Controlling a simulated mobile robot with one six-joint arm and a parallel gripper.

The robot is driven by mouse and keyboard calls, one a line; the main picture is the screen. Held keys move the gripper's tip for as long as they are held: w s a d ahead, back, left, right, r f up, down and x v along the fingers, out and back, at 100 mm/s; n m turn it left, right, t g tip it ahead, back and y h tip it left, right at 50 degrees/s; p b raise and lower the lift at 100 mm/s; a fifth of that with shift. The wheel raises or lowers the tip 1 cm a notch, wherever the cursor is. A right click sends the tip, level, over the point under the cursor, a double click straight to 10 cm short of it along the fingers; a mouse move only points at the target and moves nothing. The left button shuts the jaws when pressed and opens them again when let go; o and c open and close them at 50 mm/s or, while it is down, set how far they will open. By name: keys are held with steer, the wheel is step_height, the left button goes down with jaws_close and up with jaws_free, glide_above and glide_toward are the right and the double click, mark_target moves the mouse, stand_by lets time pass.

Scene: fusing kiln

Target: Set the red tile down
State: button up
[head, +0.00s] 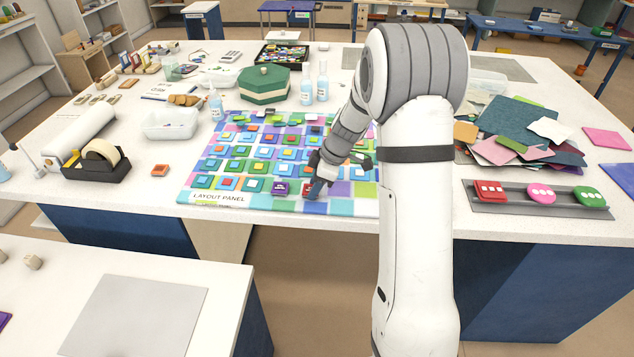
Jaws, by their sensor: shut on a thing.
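The layout panel (232,198) is a board of coloured squares with small tiles on it, in the middle of the table. My gripper (314,189) points down at the panel's front edge, right of centre. It is shut on the red tile (307,189), of which only a small red part shows beside the dark fingers. The tile is at or just above the panel; I cannot tell whether it touches. A purple tile (280,188) lies just left of my gripper. My arm hides the panel's right side.
A small orange-red tile (160,170) lies on the bare table left of the panel. A tape dispenser (98,161), a clear bin (170,123), bottles and a green box (264,84) stand around it. A grey tray (555,207) with red, pink and green pieces lies at right, before scattered sheets (520,122).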

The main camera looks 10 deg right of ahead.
steer(key=shift+s, duration=0.1)
steer(key=shift+f+b, duration=0.15)
steer(key=shift+b, duration=0.15)
steer(key=o, duration=1)
steer(key=shift+r+p, duration=0.2)
steer(key=shift+p, duration=0.1)
steer(key=b+v, duration=0.1)
steer(key=v, duration=1.1)
steer(key=s+a+r+m+h, duration=0.1)
steer(key=s+m, duration=0.4)
steer(key=s, duration=0.4)
steer(key=s+a+m+t+h, duration=0.1)
steer(key=s+m, duration=0.3)
steer(key=s, duration=0.5)
steer(key=s+a+r+m+h, duration=0.1)
steer(key=s+m+h, duration=0.1)
steer(key=s+m, duration=0.3)
steer(key=shift+s+a+r+m+t, duration=0.1)
steer(key=shift+s+r+m+t, duration=0.05)
steer(key=shift+s, duration=0.85)
steer(key=shift+s+a+r+m+t, duration=0.15)
steer(key=shift+s, duration=0.9)
